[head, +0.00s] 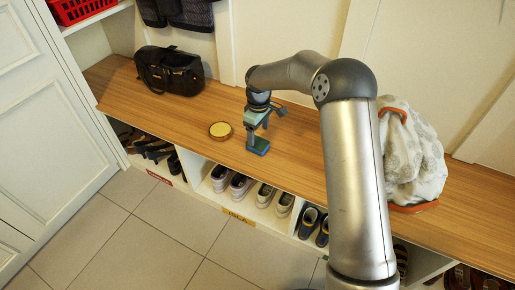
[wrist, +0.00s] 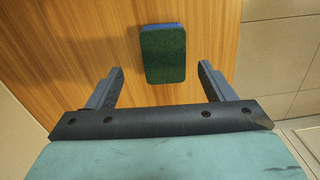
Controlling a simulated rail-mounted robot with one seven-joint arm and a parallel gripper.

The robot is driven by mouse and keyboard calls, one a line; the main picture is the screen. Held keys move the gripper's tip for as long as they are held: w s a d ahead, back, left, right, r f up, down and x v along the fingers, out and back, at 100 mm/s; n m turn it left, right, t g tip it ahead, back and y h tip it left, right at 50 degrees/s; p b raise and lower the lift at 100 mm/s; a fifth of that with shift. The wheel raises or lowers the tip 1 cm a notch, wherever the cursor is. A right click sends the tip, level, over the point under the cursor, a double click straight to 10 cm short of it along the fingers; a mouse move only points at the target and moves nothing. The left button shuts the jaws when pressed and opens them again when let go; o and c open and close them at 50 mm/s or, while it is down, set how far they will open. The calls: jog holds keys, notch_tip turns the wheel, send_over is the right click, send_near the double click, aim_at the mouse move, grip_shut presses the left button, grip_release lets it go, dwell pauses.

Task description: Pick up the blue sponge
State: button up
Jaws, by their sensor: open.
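The blue sponge (head: 258,146) lies flat on the wooden bench top near its front edge. In the wrist view the sponge (wrist: 163,54) shows a dark green top face and a thin blue side. My gripper (head: 258,130) is just above the sponge in the head view, pointing down. In the wrist view my gripper (wrist: 160,80) is open, with its two fingers apart and nothing between them. The sponge lies ahead of the fingertips, roughly centred between them. I cannot tell the exact height of the fingers over it.
A round yellow-topped tin (head: 220,130) sits left of the sponge. A black handbag (head: 169,70) stands farther left on the bench (head: 210,98). A patterned bag (head: 412,160) stands at the right. Shoes (head: 241,184) fill the cubbies below.

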aim_at(258, 142)
jog(key=shift+s+a+f+b, duration=0.15)
jog(key=shift+f+b, duration=0.5)
jog(key=shift+f, duration=0.75)
jog(key=shift+s+f+b, duration=0.1)
jog(key=shift+f+b, duration=0.55)
jog(key=shift+f, duration=0.7)
jog(key=c, duration=1)
